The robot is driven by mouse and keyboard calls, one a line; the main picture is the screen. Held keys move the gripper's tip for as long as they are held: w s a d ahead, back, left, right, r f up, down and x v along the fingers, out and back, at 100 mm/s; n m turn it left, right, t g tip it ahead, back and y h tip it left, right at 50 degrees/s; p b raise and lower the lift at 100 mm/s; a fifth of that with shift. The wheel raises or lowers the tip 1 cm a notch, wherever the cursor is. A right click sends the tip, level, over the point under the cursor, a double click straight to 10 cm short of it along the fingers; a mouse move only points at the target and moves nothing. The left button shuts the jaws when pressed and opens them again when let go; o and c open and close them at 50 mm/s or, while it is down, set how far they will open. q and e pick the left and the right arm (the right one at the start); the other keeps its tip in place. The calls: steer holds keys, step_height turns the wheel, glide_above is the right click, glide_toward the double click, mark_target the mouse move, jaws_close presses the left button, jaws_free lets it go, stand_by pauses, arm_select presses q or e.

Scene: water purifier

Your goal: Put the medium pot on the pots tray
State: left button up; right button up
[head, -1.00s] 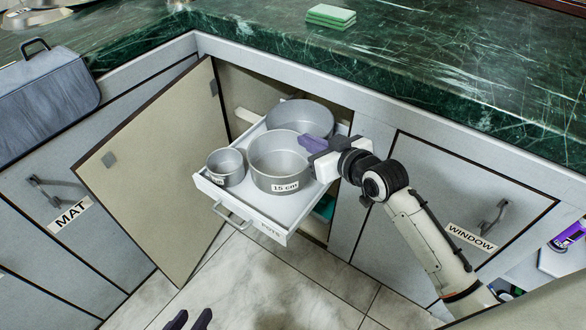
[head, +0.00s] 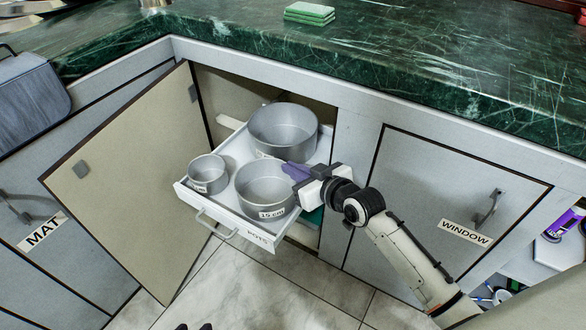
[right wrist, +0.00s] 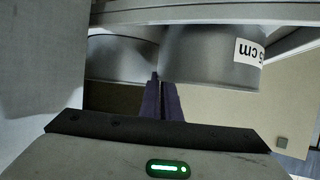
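The medium pot (head: 264,190), grey and labelled 15 cm, is upright at the right front of the white pots tray (head: 192,193). It looks to be resting on the tray, though its base edge is partly hidden. My right gripper (head: 294,172) comes in from the right. Its purple fingers are close together on the medium pot's right rim. In the right wrist view, inverted, the fingers (right wrist: 161,100) meet at the rim of the medium pot (right wrist: 205,60). Of my left gripper (head: 193,327), only two dark fingertips show, apart, at the bottom edge.
A small pot (head: 208,174) stands left of the medium pot, and a large pot (head: 283,130) stands behind it. The open cabinet door (head: 120,200) is at the left. The green counter (head: 400,60) overhangs behind, with green sponges (head: 309,13) on it.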

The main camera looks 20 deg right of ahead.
steer(key=o, duration=0.4)
steer(key=shift+c, duration=0.2)
steer(key=shift+r, duration=0.15)
